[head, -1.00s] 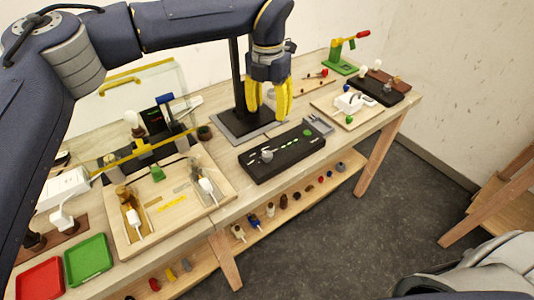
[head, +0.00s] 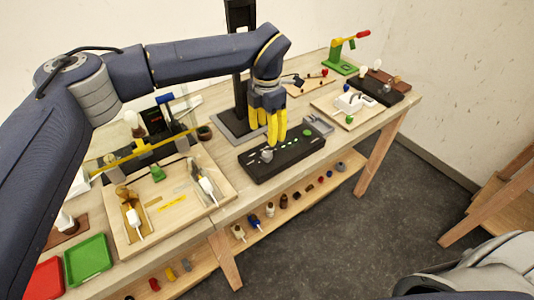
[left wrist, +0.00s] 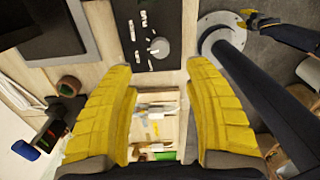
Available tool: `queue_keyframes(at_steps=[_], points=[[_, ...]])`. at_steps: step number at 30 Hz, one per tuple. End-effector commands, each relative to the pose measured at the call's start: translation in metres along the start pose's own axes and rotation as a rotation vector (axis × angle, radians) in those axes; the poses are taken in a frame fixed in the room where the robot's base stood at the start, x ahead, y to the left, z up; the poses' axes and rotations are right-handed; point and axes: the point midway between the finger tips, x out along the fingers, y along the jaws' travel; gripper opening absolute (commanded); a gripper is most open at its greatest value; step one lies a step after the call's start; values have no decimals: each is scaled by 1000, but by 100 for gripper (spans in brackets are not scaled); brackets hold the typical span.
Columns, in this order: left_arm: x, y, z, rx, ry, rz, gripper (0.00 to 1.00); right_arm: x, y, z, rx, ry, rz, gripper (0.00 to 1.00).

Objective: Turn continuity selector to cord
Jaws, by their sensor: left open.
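My left gripper (head: 277,143) points down over the box, just behind and right of the knob. In the left wrist view the yellow fingers (left wrist: 162,72) are open and spread with nothing between them. The knob (left wrist: 159,47) shows beyond the fingertips, apart from them, on the black panel (left wrist: 148,14). The panel's small labels are too blurred to read. My right gripper (left wrist: 258,20) shows small at the upper right of that view.
A wooden tray (head: 165,235) with lamp parts lies left of the box. A grey tray (head: 318,124) sits at its right end. A black post stands behind. Green (head: 88,259) and red (head: 43,279) trays are at the front left. A lower shelf holds small parts.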

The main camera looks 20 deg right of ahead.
Motion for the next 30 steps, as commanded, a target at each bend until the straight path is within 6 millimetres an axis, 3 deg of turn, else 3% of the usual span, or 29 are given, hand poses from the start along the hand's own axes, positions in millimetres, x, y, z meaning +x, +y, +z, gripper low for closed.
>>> queue_keyframes(at_steps=[6,15,21,30], points=[[41,-1,0,1,0,-2,52,0,0,0,0,0,0,44],[81,0,0,0,0,-1,52,0,0,0,0,0,0,44],[94,0,0,0,-1,0,52,0,0,0,0,0,0,44],[98,0,0,0,-1,1,52,0,0,0,0,0,0,44]])
